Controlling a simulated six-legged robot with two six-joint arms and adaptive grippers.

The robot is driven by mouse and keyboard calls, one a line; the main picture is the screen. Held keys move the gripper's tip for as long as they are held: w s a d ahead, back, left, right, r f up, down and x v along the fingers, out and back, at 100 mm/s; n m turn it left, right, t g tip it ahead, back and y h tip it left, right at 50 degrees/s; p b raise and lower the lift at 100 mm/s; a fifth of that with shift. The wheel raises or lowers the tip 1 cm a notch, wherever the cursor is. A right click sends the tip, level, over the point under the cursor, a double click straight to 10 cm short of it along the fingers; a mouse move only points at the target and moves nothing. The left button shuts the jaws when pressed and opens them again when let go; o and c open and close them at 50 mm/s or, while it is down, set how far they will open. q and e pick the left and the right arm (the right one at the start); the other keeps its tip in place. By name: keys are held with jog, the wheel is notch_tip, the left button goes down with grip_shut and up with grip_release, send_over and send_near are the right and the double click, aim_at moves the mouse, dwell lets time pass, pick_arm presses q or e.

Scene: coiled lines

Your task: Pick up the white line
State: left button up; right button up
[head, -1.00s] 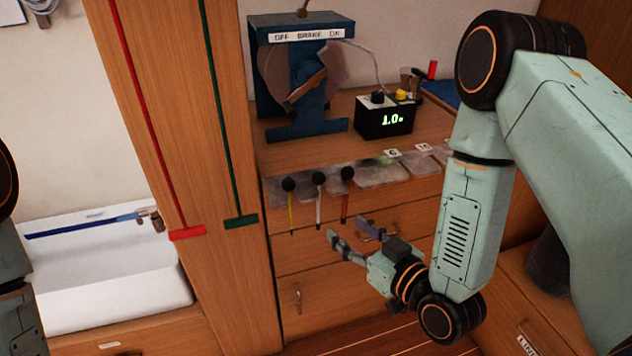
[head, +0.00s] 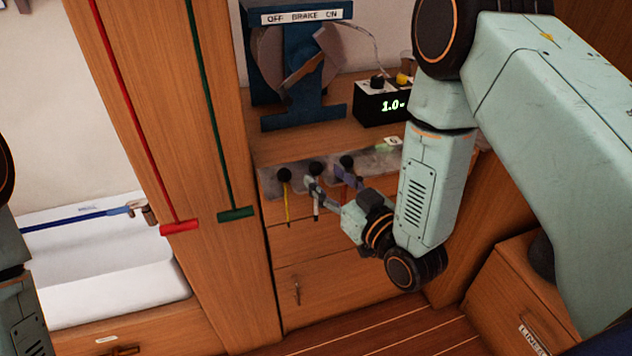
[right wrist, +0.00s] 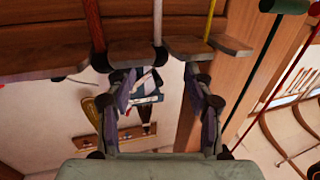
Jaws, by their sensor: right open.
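The white line (head: 316,212) hangs from a black knob (head: 316,169) below the counter edge, between a yellow line (head: 287,205) and a reddish-brown line largely hidden by my gripper. My right gripper (head: 330,182) is open and empty close to the white line, one fingertip overlapping its upper part. In the right wrist view the white line (right wrist: 157,22) runs between the directions of the two open fingers (right wrist: 160,98). The brown line (right wrist: 94,25) and the yellow line (right wrist: 210,20) show on either side. I cannot tell whether a finger touches the line. My left gripper is out of view.
The counter carries a blue brake stand (head: 297,110) and a black box (head: 380,104) with a lit display. Red (head: 135,110) and green (head: 212,110) lines with bars hang on the wooden panel. A white basin (head: 110,270) is at left. Drawers (head: 330,275) lie below.

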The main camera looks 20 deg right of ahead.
aim_at(320, 171)
jog(key=shift+w+a+r, duration=0.1)
jog(key=shift+w+a, duration=0.1)
jog(key=shift+w, duration=0.25)
jog(key=x, duration=0.4)
jog(key=shift+w+d+f+b, duration=0.25)
jog(key=shift+w+f+b, duration=0.05)
jog(key=shift+f+b, duration=0.05)
jog(key=shift+s+a+r, duration=0.1)
jog(key=shift+s+r, duration=0.15)
jog(key=shift+w+f, duration=0.2)
jog(key=shift+w, duration=0.05)
jog(key=c, duration=0.5)
jog(key=shift+s+r, duration=0.1)
jog(key=shift+s, duration=0.1)
jog(key=c, duration=0.4)
jog(key=shift+c, duration=0.9)
jog(key=shift+w, duration=0.15)
